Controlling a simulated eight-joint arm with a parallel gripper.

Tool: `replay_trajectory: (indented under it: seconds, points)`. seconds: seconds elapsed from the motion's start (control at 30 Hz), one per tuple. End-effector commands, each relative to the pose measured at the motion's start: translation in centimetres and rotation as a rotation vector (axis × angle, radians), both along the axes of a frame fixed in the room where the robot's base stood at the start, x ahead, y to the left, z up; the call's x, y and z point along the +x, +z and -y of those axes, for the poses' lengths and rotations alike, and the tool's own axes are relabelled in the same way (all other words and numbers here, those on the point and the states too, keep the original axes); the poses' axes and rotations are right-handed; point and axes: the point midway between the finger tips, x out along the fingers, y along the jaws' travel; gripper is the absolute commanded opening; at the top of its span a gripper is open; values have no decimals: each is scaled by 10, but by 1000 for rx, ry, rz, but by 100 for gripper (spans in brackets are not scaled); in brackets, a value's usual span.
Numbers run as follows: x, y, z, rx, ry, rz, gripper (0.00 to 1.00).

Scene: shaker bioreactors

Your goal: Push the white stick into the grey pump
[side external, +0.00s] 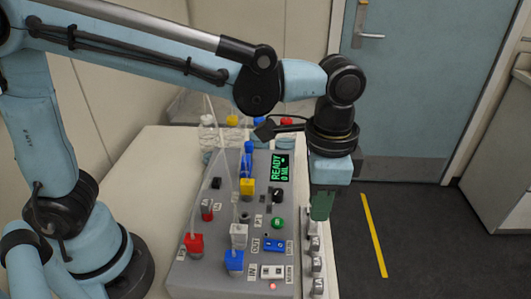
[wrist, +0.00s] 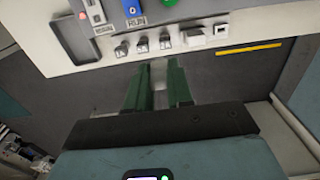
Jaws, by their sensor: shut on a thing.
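The grey pump (side external: 205,272) is a sloping console on the table, with a green READY display, coloured knobs and plugs. Part of its panel, with a blue switch (wrist: 132,8), shows at the top of the wrist view. My gripper (side external: 320,214) points down just off the right side of the console, its green fingers apart from the panel. In the wrist view my gripper (wrist: 158,72) is closed on a small pale piece (wrist: 158,76), which looks like the white stick but is blurred. The fingers hide the stick in the side view.
The dark floor with a yellow strip (side external: 374,235) lies open at right.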

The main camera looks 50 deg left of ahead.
Motion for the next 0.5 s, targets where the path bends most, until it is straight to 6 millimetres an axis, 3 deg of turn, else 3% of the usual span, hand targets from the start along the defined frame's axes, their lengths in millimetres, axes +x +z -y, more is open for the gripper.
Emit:
replay_trajectory:
  seconds: [0.17, 0.27, 0.5]
  points:
    - [2, 3, -19, 0, 6, 0, 0]
    - [3, 8, -49, 0, 11, 0, 0]
    - [-12, 17, -141, 0, 13, 0, 0]
